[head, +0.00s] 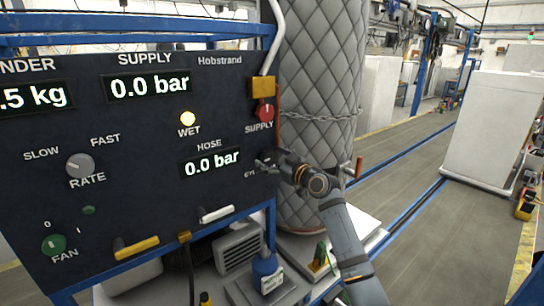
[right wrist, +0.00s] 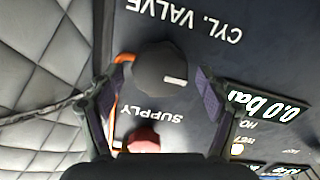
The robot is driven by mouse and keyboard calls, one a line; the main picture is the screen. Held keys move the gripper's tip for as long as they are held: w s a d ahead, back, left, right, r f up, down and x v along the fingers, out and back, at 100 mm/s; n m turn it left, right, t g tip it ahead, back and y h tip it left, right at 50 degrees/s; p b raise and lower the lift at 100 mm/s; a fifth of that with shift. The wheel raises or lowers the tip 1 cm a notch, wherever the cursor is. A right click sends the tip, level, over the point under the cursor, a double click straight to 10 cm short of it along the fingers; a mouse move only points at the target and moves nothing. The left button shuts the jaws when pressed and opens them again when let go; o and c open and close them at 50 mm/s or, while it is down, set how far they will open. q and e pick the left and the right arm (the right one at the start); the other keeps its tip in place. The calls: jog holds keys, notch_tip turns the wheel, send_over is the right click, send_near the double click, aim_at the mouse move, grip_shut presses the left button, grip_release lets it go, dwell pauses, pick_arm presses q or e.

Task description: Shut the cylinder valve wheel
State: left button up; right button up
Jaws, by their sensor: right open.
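The cylinder valve wheel (right wrist: 160,68) is a dark grey round knob with a small pale mark, beside the label "CYL. VALVE" in the right wrist view. My right gripper (right wrist: 163,80) is open, with one finger on each side of the wheel. I cannot tell whether either finger touches it. In the head view the right gripper (head: 267,165) is at the panel's right edge and hides the wheel and part of its label. My left gripper is not in view.
The dark panel (head: 130,130) reads 0.0 bar at supply and hose, with a lit WET lamp (head: 187,118). A red supply knob (head: 265,112) sits above the gripper. A quilted grey cylinder (head: 318,75) with a chain stands close at the right. Open floor lies farther right.

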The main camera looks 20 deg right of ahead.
jog(key=shift+c, duration=0.9)
jog(key=c, duration=1)
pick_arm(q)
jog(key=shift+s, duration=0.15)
